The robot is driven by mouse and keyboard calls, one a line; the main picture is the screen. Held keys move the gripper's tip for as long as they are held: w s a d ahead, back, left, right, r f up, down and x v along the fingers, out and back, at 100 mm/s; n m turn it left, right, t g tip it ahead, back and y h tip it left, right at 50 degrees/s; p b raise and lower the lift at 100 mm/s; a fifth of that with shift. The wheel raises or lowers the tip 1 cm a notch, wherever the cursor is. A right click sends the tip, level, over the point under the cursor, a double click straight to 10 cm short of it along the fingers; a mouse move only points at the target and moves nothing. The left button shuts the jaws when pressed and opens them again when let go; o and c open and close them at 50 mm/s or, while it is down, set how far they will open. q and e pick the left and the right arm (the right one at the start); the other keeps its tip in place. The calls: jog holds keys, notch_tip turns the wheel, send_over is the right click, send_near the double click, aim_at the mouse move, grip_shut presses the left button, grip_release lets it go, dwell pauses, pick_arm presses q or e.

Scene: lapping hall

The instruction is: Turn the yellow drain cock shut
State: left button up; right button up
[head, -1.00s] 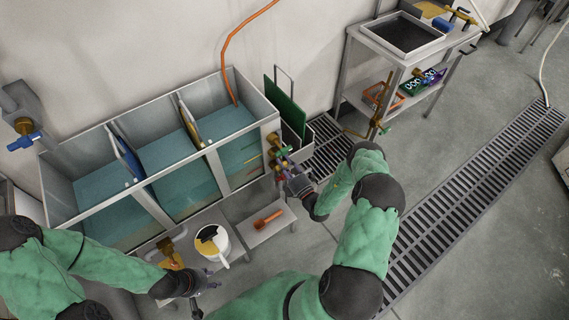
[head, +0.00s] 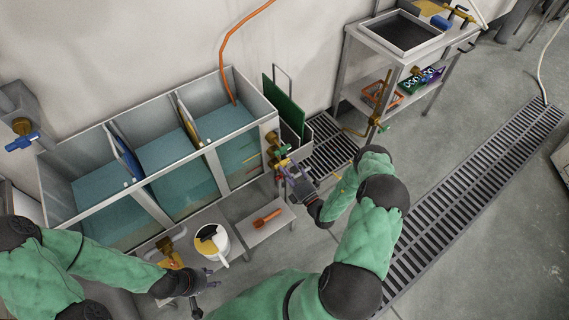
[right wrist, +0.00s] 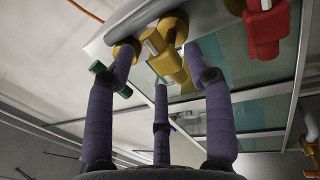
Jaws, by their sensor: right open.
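The yellow drain cock (right wrist: 166,54) shows in the right wrist view, with a yellow lever that has a pale end, in front of a brass fitting. My right gripper (right wrist: 160,62) is open, its purple fingers spread around and below the yellow cock. I cannot tell whether any finger touches it. In the head view my right gripper (head: 297,178) is at the right end of the tank, by the cluster of cocks, and the yellow cock is not clearly visible there. My left gripper (head: 196,288) is low at the left, near a white mug; its jaws are unclear.
A red cock (right wrist: 265,30) and a green cock (right wrist: 108,82) flank the yellow one. The glass-fronted tank (head: 215,148) holds bluish water. A low stool (head: 258,232) bears an orange tool. A steel cart (head: 352,85) and floor grate (head: 470,190) lie to the right.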

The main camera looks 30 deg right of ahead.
jog(key=v, duration=0.8)
jog(key=shift+s, duration=0.25)
